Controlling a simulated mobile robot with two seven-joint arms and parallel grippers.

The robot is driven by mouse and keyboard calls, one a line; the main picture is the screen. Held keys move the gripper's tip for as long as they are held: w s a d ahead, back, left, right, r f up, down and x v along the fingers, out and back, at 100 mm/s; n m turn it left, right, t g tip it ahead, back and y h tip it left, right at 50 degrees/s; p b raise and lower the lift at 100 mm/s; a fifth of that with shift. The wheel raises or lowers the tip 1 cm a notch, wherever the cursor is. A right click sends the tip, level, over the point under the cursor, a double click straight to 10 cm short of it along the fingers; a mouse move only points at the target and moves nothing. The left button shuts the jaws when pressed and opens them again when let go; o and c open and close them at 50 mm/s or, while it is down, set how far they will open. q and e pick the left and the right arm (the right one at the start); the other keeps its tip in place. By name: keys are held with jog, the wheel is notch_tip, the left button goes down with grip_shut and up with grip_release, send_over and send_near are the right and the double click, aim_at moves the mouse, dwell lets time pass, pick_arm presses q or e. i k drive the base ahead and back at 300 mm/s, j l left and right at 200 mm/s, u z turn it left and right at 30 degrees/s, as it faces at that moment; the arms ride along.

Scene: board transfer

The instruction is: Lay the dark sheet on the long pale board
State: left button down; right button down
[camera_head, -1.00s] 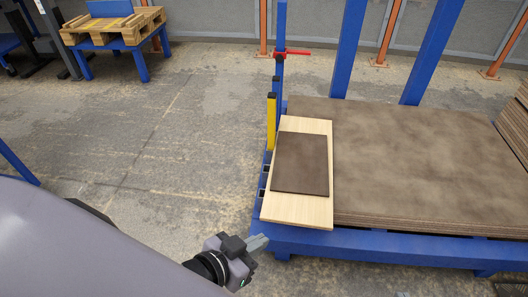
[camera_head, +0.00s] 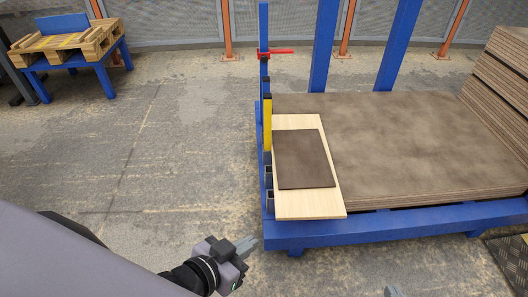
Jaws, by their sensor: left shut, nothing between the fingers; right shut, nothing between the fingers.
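The dark brown sheet (camera_head: 303,159) lies flat on the long pale board (camera_head: 310,206), with pale wood showing around it. The board rests at the left end of a large brown stack on a blue frame. My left gripper (camera_head: 247,243) is shut and empty, in front of the frame's near left corner and apart from both sheet and board. Only the fingertips of my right gripper (camera_head: 394,291) show at the bottom edge, in front of the frame, clear of the sheet.
The brown panel stack (camera_head: 410,145) fills the blue frame (camera_head: 400,219). A yellow and blue post (camera_head: 267,125) stands beside the board's left edge. More stacked panels (camera_head: 500,85) are at the right. A wooden pallet (camera_head: 65,42) sits on a blue stand at the back left. The floor at left is clear.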

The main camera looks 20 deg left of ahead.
aim_at(302, 162)
jog(key=j+z, duration=0.15)
jog(key=j, duration=0.25)
jog(key=k+j+z, duration=0.1)
jog(key=j, duration=0.25)
jog(key=j+z, duration=0.15)
jog(key=j, duration=0.25)
jog(key=k+j+z, duration=0.15)
jog(key=j, duration=0.2)
jog(key=i+j+z, duration=0.1)
jog(key=j+z, duration=0.2)
jog(key=j, duration=0.5)
jog(key=i+j+z, duration=0.1)
jog(key=j+z, duration=0.15)
jog(key=j, duration=0.55)
jog(key=j+z, duration=0.25)
jog(key=j, duration=0.5)
jog(key=j+z, duration=0.2)
jog(key=j, duration=1.35)
